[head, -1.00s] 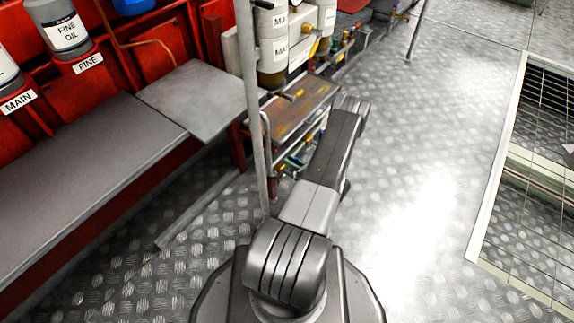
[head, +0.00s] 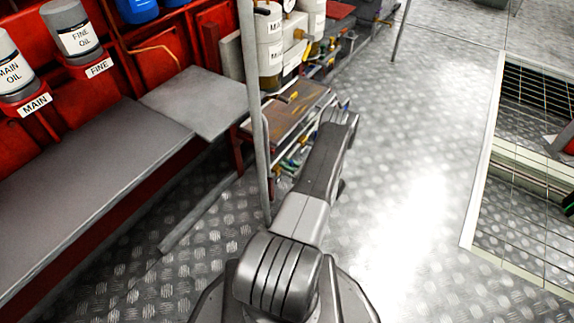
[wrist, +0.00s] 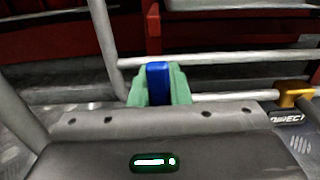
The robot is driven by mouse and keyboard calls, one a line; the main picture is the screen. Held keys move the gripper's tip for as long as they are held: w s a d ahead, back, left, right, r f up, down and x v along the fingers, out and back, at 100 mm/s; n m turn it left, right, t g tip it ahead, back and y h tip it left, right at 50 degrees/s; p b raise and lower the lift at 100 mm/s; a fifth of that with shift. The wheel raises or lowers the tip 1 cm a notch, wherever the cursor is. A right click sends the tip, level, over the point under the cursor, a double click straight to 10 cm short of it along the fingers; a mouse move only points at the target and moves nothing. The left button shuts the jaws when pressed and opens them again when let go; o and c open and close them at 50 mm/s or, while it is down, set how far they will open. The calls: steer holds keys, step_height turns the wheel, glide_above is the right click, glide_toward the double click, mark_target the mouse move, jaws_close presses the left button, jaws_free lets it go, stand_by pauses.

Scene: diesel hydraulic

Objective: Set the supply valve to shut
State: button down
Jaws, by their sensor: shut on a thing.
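In the wrist view, a blue handle (wrist: 158,76) stands upright in the middle, in front of a pale horizontal pipe. My gripper (wrist: 159,88) has its green fingertips closed on both sides of this handle. No label on the blue handle is readable, so I cannot tell from it whether this is the supply valve. A yellow handle (wrist: 294,92) sits on the pipe to the right, apart from my gripper, above a plate reading "DIRECT". In the head view, my arm reaches to the low valve rack; its fingertips are hidden there.
A thin upright pole (head: 254,120) stands just left of my arm. A brown-topped stand (head: 285,112) sits above the valves. A grey bench (head: 95,155) runs along the left. Patterned floor (head: 415,165) is clear to the right, up to a grated opening (head: 525,180).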

steer(key=c, duration=1.4)
jaws_free()
steer(key=shift+o, duration=0.2)
steer(key=shift+d, duration=0.1)
steer(key=shift+s+d+r+p, duration=0.2)
steer(key=shift+s+d+p, duration=0.15)
steer(key=shift+p, duration=0.65)
steer(key=p+v, duration=0.4)
steer(key=v, duration=0.8)
steer(key=shift+s+d+f, duration=0.15)
steer(key=shift+d+f, duration=0.1)
steer(key=shift+d, duration=0.05)
